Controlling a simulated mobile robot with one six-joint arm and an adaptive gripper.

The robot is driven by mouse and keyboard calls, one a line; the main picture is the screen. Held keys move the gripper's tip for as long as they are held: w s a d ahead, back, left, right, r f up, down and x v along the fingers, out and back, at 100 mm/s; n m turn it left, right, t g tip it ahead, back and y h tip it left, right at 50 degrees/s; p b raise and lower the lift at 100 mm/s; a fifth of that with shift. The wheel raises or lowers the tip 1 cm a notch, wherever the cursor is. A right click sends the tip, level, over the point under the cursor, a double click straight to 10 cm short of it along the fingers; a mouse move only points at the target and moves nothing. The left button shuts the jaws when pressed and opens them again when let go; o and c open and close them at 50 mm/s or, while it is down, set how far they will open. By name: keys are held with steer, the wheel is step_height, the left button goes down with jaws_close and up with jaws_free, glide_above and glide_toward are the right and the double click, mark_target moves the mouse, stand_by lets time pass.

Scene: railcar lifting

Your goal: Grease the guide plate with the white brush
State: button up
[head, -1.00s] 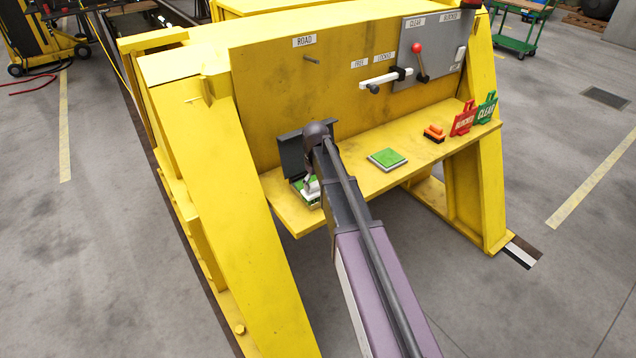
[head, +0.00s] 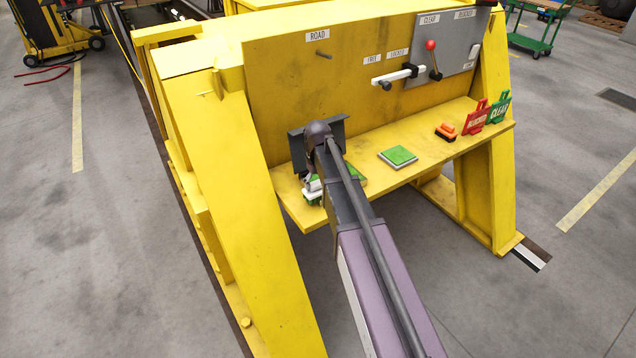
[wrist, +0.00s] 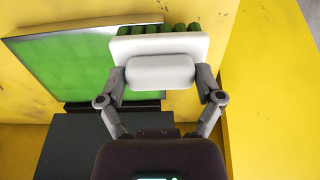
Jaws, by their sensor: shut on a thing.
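My gripper (wrist: 162,82) is shut on the white brush (wrist: 160,46), holding it by its pale grip block. The brush's green bristles point away from the wrist camera. In the head view the brush (head: 312,187) shows at the left end of the yellow shelf, partly behind my arm. A grey-edged square plate with a green top (head: 398,157), possibly the guide plate, lies further right.
An orange and black brush (head: 446,132), a red BLOCKED tag (head: 476,118) and a green CLEAR tag (head: 500,108) are on the right of the yellow shelf (head: 425,153). A white-handled lever (head: 392,78) and a red-knobbed lever (head: 433,60) stick out above it.

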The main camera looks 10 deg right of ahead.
mark_target(318, 182)
steer(key=shift+r+p, duration=2.85)
steer(key=shift+r, duration=0.15)
steer(key=shift+r+p, duration=1.5)
